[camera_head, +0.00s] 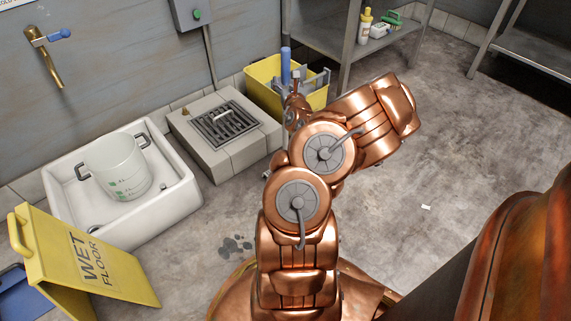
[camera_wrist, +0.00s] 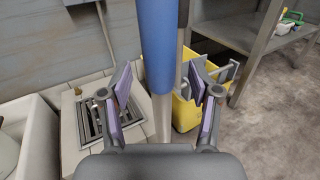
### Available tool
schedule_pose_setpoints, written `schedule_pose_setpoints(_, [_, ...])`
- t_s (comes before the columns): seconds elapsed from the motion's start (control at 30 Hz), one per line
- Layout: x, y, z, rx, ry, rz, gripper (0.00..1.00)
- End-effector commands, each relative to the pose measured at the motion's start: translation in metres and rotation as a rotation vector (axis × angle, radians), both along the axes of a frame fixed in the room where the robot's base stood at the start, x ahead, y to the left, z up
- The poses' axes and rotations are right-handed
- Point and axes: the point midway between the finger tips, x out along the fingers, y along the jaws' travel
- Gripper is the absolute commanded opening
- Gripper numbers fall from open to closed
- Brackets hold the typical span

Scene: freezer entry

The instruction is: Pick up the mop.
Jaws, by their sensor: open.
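The mop shows as an upright pole with a blue grip (camera_wrist: 158,45) above a pale grey shaft (camera_wrist: 161,115) in the wrist view. In the head view its blue upper part (camera_head: 286,65) rises by the yellow bucket (camera_head: 262,72); the mop head is hidden. My gripper (camera_wrist: 158,84) is open, with one finger on each side of the pole in the wrist picture. I cannot tell whether either finger touches it. In the head view my gripper (camera_head: 297,76) is partly hidden by my arm, in front of the bucket.
A floor drain block (camera_head: 225,130) and a white basin (camera_head: 185,205) holding a white pail (camera_head: 118,165) stand left. A yellow wet-floor sign (camera_head: 85,255) is at front left. A metal shelf (camera_head: 325,35) with bottles stands behind right. The right floor is mostly clear.

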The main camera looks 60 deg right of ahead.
Motion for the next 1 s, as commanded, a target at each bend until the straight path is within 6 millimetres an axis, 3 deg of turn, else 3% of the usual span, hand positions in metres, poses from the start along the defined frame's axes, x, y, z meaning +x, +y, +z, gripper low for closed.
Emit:
schedule_pose_setpoints(0.2, [0.0111, -0.0111, 0.0001, -0.004, 0.000, -0.001, 0.62])
schedule_pose_setpoints(0.5, [0.0123, -0.0119, 0.0009, -0.001, -0.001, 0.000, 0.61])
schedule_pose_setpoints(1.0, [0.0123, -0.0118, 0.0007, -0.001, -0.001, 0.000, 0.09])
